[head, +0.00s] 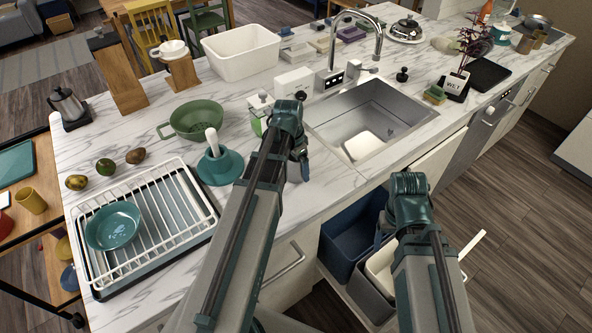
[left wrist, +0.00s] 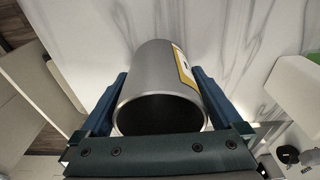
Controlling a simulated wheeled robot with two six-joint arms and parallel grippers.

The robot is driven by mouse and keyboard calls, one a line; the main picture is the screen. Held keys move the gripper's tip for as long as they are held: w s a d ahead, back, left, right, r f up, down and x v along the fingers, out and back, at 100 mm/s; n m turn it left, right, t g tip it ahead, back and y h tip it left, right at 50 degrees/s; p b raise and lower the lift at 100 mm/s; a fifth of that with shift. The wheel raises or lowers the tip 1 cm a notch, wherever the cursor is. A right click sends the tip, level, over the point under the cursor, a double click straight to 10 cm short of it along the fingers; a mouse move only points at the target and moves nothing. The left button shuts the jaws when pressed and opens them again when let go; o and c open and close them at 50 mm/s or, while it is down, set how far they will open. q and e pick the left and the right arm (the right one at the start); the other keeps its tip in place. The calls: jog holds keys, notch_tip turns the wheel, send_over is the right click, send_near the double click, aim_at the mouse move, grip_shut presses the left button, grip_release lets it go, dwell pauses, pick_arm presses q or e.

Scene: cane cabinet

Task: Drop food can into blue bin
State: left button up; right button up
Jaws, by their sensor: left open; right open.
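The food can (left wrist: 158,90) is a grey metal cylinder with a yellow-and-white label in the left wrist view. It lies between the two fingers of my left gripper (left wrist: 160,95), which is open around it. The blue bin (head: 340,243) stands below counter height in the pulled-out cabinet. My right gripper (head: 383,232) is open, low beside the bins and partly hidden by its arm.
A grey bin (head: 371,292) and a whitish bin (head: 381,266) stand by the blue one. The sink (head: 345,118) is behind them. A dish rack (head: 165,205) with a teal bowl (head: 113,226), a green colander (head: 195,119) and a teal pot-like item (head: 220,167) stand on the counter at left.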

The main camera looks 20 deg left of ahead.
pick_arm(q)
jog(key=shift+c, duration=0.3)
jog(key=c, duration=1.2)
